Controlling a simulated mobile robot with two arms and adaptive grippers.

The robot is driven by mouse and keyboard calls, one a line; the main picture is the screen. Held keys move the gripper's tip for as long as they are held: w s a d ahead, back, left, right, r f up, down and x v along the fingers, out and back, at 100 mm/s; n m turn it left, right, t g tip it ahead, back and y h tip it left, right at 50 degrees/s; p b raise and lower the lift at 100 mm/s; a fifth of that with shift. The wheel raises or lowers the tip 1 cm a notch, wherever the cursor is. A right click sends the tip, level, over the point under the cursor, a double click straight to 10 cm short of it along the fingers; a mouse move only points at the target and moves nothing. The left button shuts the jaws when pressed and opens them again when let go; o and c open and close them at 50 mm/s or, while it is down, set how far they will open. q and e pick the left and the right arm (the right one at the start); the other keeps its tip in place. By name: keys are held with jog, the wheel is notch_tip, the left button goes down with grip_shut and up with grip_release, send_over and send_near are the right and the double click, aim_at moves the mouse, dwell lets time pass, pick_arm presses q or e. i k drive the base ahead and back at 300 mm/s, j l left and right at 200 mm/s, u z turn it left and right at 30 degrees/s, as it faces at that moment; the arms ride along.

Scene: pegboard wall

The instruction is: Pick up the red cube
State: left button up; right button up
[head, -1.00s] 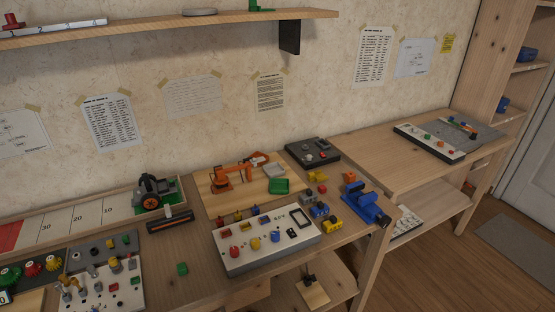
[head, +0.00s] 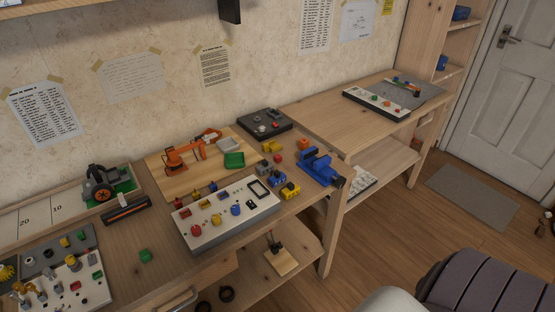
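A small red piece (head: 305,158) lies on the wooden workbench (head: 165,280), left of the blue vise (head: 319,166). It is too small to tell whether it is a cube or rounded. A white control panel (head: 219,233) in front has red, yellow and blue knobs. Neither of my grippers is in view.
A second table (head: 335,119) stands right. A dark padded object (head: 480,280) fills the bottom right.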

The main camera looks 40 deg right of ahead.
aim_at(278, 158)
jog(key=z, duration=0.4)
jog(key=l+z, duration=0.15)
jog(key=z, duration=0.25)
jog(key=l+z, duration=0.1)
jog(key=z, duration=0.7)
